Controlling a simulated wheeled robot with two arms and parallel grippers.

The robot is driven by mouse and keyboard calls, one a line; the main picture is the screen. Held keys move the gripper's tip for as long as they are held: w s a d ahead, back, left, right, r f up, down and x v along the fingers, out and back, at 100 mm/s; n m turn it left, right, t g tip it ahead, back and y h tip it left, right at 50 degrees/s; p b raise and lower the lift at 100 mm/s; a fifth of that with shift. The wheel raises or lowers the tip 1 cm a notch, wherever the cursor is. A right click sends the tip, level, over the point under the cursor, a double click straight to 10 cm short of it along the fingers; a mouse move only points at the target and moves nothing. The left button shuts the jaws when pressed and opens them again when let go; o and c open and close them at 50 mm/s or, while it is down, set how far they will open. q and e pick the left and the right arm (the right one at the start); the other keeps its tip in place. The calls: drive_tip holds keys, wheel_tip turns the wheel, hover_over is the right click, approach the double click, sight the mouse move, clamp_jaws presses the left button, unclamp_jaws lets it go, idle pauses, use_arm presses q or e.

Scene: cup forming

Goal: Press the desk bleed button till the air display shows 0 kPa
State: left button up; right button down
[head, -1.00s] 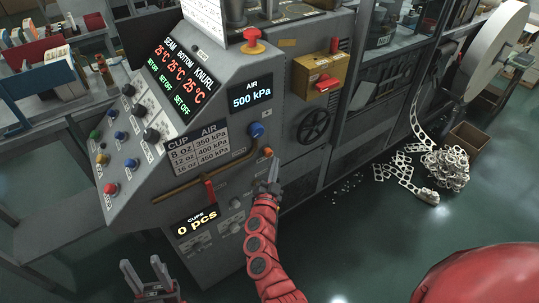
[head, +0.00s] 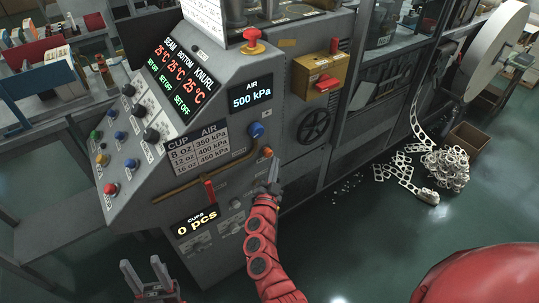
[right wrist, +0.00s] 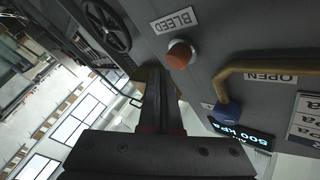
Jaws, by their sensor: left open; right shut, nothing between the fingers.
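The orange bleed button (head: 267,152) is on the desk front, below the blue knob (head: 257,130). In the right wrist view the button (right wrist: 180,55) sits in a pale collar beside the BLEED label (right wrist: 173,20). The air display (head: 250,98) reads 500 kPa. My right gripper (head: 273,165) is shut and empty, its tips just below the button in the head view. In the right wrist view its fingers (right wrist: 155,80) are beside the button; I see no clear contact. My left gripper (head: 147,268) is open and empty at the lower left.
A brass pipe (head: 205,180) with a red lever (head: 209,191) runs across the desk front near my right gripper. The cups display (head: 196,221) reads 0 pcs. A black handwheel (head: 314,126) is to the right. Floor at the right is partly covered by paper scrap (head: 446,167).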

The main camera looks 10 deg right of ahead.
idle(0.7)
drive_tip(key=shift+w+a, duration=0.15)
drive_tip(key=shift+w, duration=0.25)
drive_tip(key=shift+w+a, duration=0.15)
drive_tip(key=shift+w, duration=0.3)
idle(0.6)
idle(0.4)
drive_tip(key=shift+s+d, duration=0.35)
drive_tip(key=shift+s, duration=0.5)
drive_tip(key=shift+s+p, duration=0.1)
drive_tip(key=shift+p, duration=0.2)
drive_tip(key=shift+s+d+p, duration=0.2)
drive_tip(key=shift+s+d, duration=0.05)
drive_tip(key=shift+s, duration=0.5)
drive_tip(key=shift+s+d+p, duration=0.2)
drive_tip(key=shift+s+d, duration=0.1)
drive_tip(key=shift+s, duration=0.45)
drive_tip(key=shift+s+d+p, duration=0.2)
drive_tip(key=shift+s+d, duration=0.05)
drive_tip(key=shift+s, duration=0.5)
